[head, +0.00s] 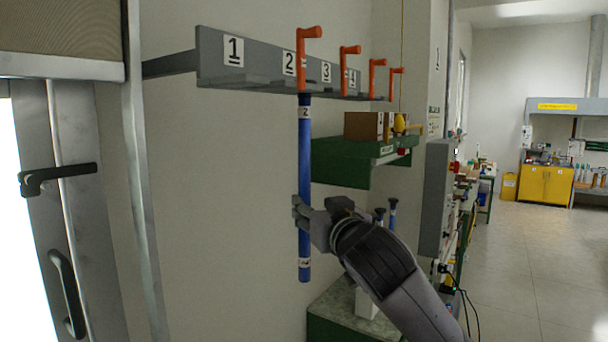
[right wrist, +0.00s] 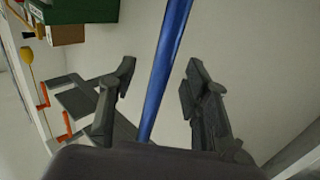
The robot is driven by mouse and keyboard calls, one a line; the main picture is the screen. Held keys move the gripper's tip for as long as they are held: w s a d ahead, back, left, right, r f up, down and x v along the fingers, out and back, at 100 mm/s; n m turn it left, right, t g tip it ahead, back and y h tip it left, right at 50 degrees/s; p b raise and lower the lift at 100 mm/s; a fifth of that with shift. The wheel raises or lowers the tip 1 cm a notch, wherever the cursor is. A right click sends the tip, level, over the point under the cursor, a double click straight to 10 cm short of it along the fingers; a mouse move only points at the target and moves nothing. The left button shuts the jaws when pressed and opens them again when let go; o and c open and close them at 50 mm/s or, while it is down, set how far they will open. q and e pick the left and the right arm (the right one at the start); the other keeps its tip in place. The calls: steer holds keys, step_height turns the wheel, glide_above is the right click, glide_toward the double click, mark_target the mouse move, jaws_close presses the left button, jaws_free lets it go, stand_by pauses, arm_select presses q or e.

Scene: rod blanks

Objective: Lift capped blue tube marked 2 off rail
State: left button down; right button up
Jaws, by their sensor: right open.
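The blue tube (head: 304,160) hangs upright below an orange hook (head: 303,50) on the grey rail (head: 262,72). It has a dark cap at its top and a white label 2 just below. My right gripper (head: 297,212) is at the tube's lower half, above its lower label. In the right wrist view the tube (right wrist: 166,65) runs between the two spread fingers (right wrist: 162,72), with a gap on each side. The fingers are open and not closed on it. My left gripper is not in view.
More orange hooks (head: 349,62) continue along the rail to the right. A green shelf (head: 340,172) with brown boxes (head: 364,125) stands behind the tube. Dark-capped blue tubes (head: 392,214) stand behind my right arm. A door (head: 62,200) is at left; open floor (head: 540,260) lies at right.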

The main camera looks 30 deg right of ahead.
mark_target(306, 201)
steer(key=shift+w+d+r+p, duration=0.1)
steer(key=shift+w+r+p, duration=0.05)
steer(key=shift+w+p, duration=0.3)
steer(key=p+x, duration=0.1)
steer(key=x, duration=0.1)
steer(key=p+x, duration=0.1)
steer(key=x, duration=0.1)
steer(key=shift+w+a+p, duration=0.2)
steer(key=shift+p, duration=0.1)
steer(key=shift+w+d, duration=0.1)
steer(key=shift+w, duration=0.1)
steer(key=shift+s, duration=0.1)
steer(key=shift+c, duration=0.4)
jaws_close()
